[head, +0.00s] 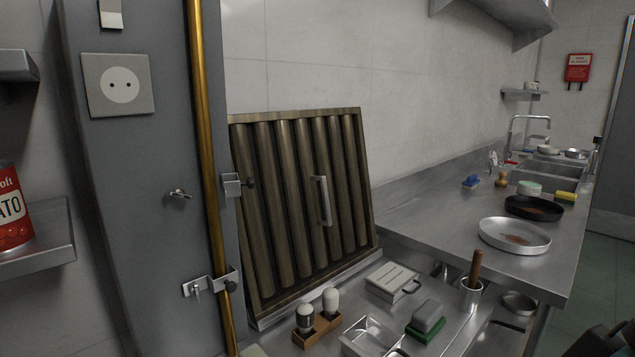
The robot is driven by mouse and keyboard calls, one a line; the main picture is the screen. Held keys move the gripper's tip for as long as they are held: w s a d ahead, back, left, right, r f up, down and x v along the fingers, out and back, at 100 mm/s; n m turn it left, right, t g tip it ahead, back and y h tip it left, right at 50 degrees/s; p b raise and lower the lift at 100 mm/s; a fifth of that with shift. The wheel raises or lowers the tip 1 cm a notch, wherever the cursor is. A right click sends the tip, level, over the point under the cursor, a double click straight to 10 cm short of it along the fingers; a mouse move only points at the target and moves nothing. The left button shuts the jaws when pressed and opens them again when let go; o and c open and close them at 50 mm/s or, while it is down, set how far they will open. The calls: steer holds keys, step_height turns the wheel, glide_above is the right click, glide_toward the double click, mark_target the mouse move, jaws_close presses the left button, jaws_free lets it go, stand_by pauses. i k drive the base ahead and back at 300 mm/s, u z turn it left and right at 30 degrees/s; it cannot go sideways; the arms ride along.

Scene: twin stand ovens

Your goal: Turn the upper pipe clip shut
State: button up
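A brass pipe (203,120) runs down the front of a grey column. The upper pipe clip (231,186) is a small metal piece with a dark knob, at the pipe's right side. It stands out to the right and does not cross the pipe's front. A small metal catch (180,194) sits on the column left of the pipe, apart from the clip. The lower pipe clip (228,280) lies across the pipe and reaches toward a plate with a catch (196,287).
A ribbed filter panel (305,200) with a handle leans on the wall just right of the pipe. Shakers in a wooden holder (318,328) and a metal box (392,281) stand on the counter. A shelf (40,250) with a can (12,215) is at the left.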

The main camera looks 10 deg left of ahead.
mark_target(232, 185)
steer(key=z, duration=1.5)
steer(key=i, duration=1)
steer(key=u, duration=3.35)
